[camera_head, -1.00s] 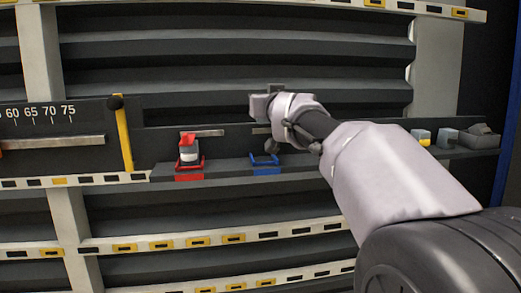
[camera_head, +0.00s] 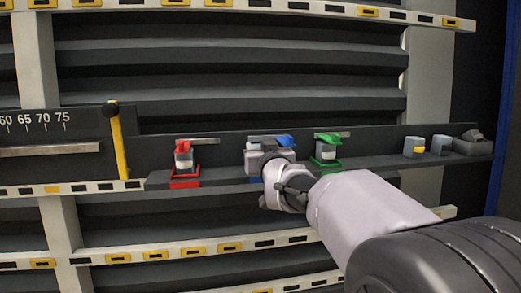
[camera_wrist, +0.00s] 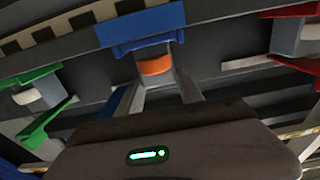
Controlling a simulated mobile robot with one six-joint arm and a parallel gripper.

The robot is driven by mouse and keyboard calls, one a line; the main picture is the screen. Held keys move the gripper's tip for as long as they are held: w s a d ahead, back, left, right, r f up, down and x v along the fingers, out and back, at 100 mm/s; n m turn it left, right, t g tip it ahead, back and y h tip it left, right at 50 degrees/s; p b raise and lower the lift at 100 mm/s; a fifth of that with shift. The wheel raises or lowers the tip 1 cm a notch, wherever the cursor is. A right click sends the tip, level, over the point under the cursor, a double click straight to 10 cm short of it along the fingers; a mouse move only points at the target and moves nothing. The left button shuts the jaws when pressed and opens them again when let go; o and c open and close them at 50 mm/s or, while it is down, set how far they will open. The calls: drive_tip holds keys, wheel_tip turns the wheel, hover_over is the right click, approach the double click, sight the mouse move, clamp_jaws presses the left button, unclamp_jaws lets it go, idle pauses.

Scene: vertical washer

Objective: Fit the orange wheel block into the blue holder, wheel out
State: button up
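The blue holder (camera_wrist: 140,32) shows at the top middle of the wrist view. In the head view it is mostly hidden behind my gripper, with a bit of blue (camera_head: 256,180) below. The orange wheel block, a grey block with an orange wheel (camera_wrist: 155,66), is at the holder, wheel facing the wrist camera. My gripper (camera_wrist: 160,80) has its two fingers at the block's sides and appears shut on it. A blue tab (camera_head: 285,141) shows beyond my gripper. I cannot tell whether the block is fully seated.
A red holder (camera_head: 185,183) with a block stands left of my gripper. A green holder (camera_head: 325,163) with a block stands close on the right. Further right on the shelf are a grey-and-yellow block (camera_head: 414,147), a grey block (camera_head: 441,145) and a dark box (camera_head: 474,143).

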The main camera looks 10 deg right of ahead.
drive_tip(key=o, duration=0.3)
drive_tip(key=shift+r, duration=0.15)
drive_tip(key=shift+s, duration=0.25)
drive_tip(key=s+b, duration=0.4)
drive_tip(key=s, duration=0.7)
drive_tip(key=s+a+f+m+g+y, duration=0.1)
drive_tip(key=s+f+g, duration=0.5)
drive_tip(key=s+f, duration=0.7)
drive_tip(key=s+a+f+m+g+y, duration=0.1)
drive_tip(key=s+a+f+m+g, duration=0.2)
drive_tip(key=s+f, duration=1.1)
drive_tip(key=s+g, duration=0.3)
drive_tip(key=s, duration=0.2)
drive_tip(key=shift+p, duration=0.3)
drive_tip(key=shift+s, duration=0.3)
